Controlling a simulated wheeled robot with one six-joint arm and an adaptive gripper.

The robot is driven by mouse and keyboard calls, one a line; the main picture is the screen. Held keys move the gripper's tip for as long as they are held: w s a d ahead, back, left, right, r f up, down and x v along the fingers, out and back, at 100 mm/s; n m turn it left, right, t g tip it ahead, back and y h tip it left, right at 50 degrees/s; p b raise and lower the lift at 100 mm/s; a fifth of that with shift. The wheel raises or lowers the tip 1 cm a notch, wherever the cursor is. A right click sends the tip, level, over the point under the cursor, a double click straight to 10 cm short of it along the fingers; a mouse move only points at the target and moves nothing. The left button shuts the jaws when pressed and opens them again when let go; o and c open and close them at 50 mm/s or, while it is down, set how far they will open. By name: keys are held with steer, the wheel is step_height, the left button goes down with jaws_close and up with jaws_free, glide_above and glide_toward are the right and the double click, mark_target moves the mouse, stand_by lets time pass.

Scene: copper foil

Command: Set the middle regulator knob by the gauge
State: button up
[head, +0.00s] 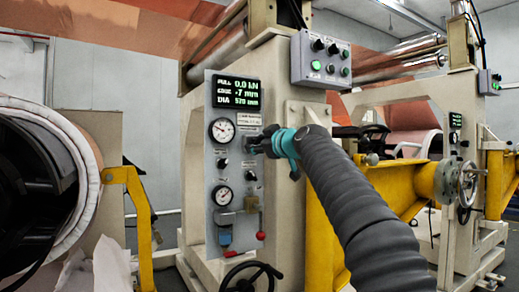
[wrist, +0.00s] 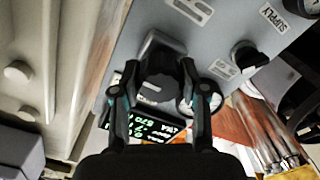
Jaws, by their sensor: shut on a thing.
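The grey regulator panel (head: 237,225) stands upright on the machine frame. My gripper (head: 256,143) is at its right side, just right of the upper gauge (head: 222,130). In the wrist view my gripper (wrist: 160,98) is shut on a dark knob (wrist: 156,76), with one finger on each side. My fingers hide this knob in the head view. The upper gauge is white with a dark needle; its exact reading is too small to tell. A lower gauge (head: 222,195) and two black knobs, one left (head: 222,163) and one right (head: 251,176), also show.
A lit display (head: 237,93) at the panel top reads about 0.0 kN, -7 mm and 570 mm. A button box (head: 321,60) hangs above my arm. A red-knobbed lever (head: 261,235) and a black handwheel (head: 251,278) are below. A yellow bracket (head: 130,190) stands left.

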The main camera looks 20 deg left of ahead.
steer(key=shift+s+a+n, duration=0.1)
steer(key=shift+n, duration=0.4)
steer(key=o, duration=1.1)
steer(key=shift+s+d, duration=0.15)
steer(key=shift+d, duration=0.15)
steer(key=v, duration=1.1)
steer(key=shift+s+d, duration=0.1)
steer(key=shift+s, duration=0.1)
